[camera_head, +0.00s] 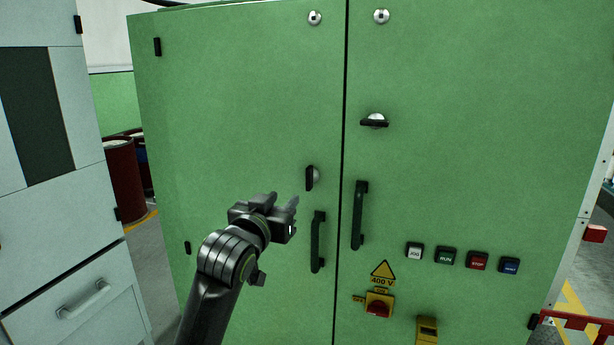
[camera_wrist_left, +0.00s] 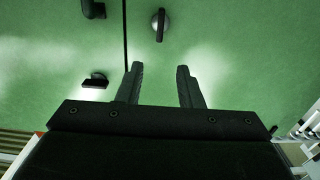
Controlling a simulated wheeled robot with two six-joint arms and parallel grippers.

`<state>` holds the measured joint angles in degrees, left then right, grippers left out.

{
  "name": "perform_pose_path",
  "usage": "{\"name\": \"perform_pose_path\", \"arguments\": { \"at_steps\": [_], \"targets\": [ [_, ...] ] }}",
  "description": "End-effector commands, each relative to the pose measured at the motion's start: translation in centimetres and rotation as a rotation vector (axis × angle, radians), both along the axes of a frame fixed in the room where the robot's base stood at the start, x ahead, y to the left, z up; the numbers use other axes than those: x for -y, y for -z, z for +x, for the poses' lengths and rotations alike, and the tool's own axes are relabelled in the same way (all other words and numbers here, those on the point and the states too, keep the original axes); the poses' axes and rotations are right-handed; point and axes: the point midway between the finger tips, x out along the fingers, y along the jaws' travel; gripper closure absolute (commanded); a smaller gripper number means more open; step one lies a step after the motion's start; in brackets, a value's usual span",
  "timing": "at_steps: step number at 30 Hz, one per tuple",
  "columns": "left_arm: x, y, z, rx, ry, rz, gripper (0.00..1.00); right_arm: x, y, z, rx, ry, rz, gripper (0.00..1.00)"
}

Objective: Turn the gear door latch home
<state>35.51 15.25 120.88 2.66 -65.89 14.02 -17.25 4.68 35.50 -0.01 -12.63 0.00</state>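The green cabinet has two doors with a turn latch each. The left door's latch (camera_head: 311,178) has its black knob upright on a round silver base; it also shows in the left wrist view (camera_wrist_left: 160,24). The right door's latch (camera_head: 375,122) has its knob lying level, and it also shows in the left wrist view (camera_wrist_left: 95,81). I cannot tell which door is the gear door. My left gripper (camera_head: 283,201) is open and empty, apart from the left door and just below-left of its latch. In the left wrist view its fingers (camera_wrist_left: 160,76) stand apart. My right gripper is not in view.
Black bar handles stand on the left door (camera_head: 318,242) and right door (camera_head: 359,216), near the seam. Several push buttons (camera_head: 445,256) and a red-yellow switch (camera_head: 378,304) sit lower right. A grey drawer cabinet (camera_head: 60,235) stands at left, with a red drum (camera_head: 123,180) behind.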

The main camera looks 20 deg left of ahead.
Motion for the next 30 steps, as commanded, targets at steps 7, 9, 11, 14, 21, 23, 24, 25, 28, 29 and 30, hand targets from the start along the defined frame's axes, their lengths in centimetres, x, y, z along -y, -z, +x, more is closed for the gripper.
{"name": "perform_pose_path", "arguments": {
  "at_steps": [7,9,11,14,21,23,24,25,28,29,30],
  "targets": [
    [0.1,-0.1,4.0,-0.001,-0.001,-0.001,0.67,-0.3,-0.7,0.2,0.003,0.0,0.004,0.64],
    [0.2,-0.1,5.1,-0.002,-0.001,0.0,0.67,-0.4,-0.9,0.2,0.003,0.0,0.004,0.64],
    [0.2,-0.1,6.0,-0.002,-0.001,0.0,0.67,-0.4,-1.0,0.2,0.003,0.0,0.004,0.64],
    [0.3,-0.1,7.6,-0.002,0.0,0.0,0.67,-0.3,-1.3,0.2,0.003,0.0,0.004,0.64],
    [0.4,-0.1,11.0,-0.002,0.0,0.0,0.67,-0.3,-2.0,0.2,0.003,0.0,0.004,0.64],
    [0.4,-0.1,11.8,-0.002,0.0,0.0,0.67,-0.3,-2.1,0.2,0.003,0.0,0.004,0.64],
    [0.4,-0.1,12.4,-0.003,0.0,0.0,0.67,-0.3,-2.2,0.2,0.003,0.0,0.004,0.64],
    [0.5,-0.1,12.8,-0.001,0.0,0.0,0.67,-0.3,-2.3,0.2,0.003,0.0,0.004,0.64],
    [0.5,-0.1,13.9,-0.002,0.0,0.001,0.67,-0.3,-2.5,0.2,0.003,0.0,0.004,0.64],
    [0.5,0.0,14.2,-0.002,0.0,0.001,0.67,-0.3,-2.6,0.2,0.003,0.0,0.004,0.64],
    [0.5,-0.1,14.6,-0.001,0.0,0.001,0.67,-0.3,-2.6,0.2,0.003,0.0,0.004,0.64]
  ]
}}
